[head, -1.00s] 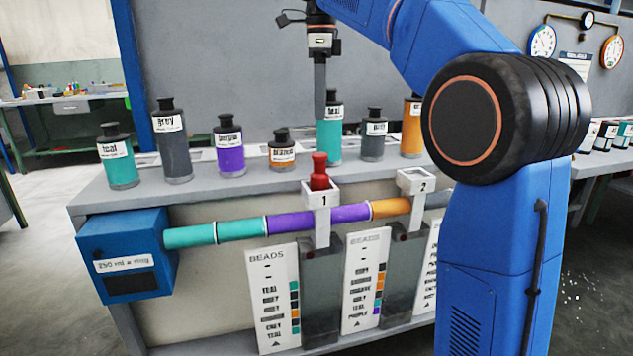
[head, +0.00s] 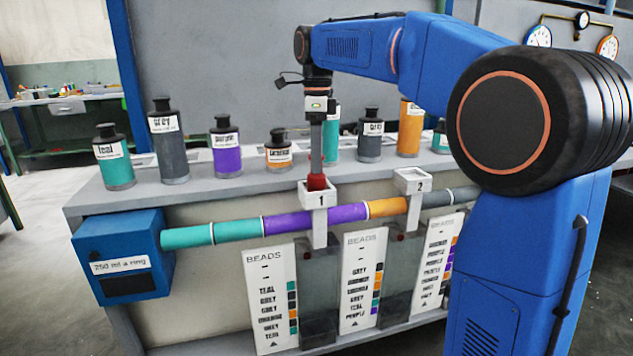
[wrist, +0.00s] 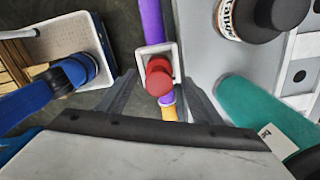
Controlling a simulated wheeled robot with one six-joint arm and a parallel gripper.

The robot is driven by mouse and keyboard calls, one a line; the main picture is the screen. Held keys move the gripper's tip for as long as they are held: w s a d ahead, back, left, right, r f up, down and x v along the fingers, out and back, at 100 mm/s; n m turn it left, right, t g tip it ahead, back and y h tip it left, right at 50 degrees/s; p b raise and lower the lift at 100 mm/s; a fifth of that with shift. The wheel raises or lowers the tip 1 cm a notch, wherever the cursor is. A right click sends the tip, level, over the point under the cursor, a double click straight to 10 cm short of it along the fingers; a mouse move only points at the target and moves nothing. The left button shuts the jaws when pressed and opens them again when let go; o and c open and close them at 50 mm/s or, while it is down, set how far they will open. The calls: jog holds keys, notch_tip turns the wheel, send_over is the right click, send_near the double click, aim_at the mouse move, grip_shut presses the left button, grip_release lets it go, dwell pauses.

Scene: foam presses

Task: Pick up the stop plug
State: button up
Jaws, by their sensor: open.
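The red stop plug (head: 316,182) sits in the white square socket marked 1 (head: 321,198), on top of the coloured pipe. In the wrist view the plug (wrist: 159,77) shows from above inside its white socket frame. My gripper (head: 316,168) points down right above the plug in the head view and hides its upper part. In the wrist view my two grey fingers (wrist: 160,98) stand apart, one on each side below the plug. The jaws are open and hold nothing. Whether a finger touches the plug cannot be told.
Bottles line the counter behind, among them a purple one (head: 226,147) and a small orange one (head: 279,150). A teal bottle (wrist: 262,110) is close on the right in the wrist view. Socket 2 (head: 414,181) is empty at right. A blue box (head: 124,255) ends the pipe.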

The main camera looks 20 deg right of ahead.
jog(key=shift+s+a+f, duration=0.1)
jog(key=shift+f, duration=2.1)
grip_shut()
